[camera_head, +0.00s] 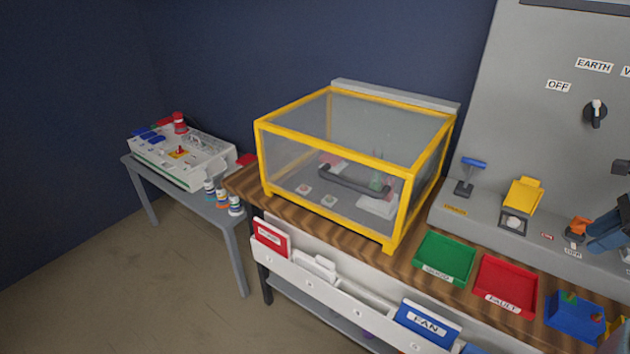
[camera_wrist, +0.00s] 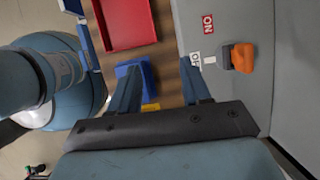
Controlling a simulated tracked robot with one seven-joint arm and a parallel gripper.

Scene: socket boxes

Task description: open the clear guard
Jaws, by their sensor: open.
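The clear guard (camera_head: 335,135) is a see-through box with a yellow frame, standing on the wooden bench in the head view. It appears closed, with its frame resting down on the bench. A dark bar handle (camera_head: 352,180) runs across its front panel. Small parts show dimly inside through the panels. My gripper (camera_wrist: 157,68) is open and empty in the wrist view, its two blue-grey fingers apart above a blue bin. The guard is not in the wrist view. At the right edge of the head view, my gripper shows only partly, well to the right of the guard.
Right of the guard lie a green tray (camera_head: 445,258), a red tray (camera_head: 505,286) and a blue bin (camera_head: 575,317). A grey panel (camera_head: 530,110) with switches rises behind them. An orange switch (camera_wrist: 238,57) is close to my right finger. A side table (camera_head: 180,190) stands left.

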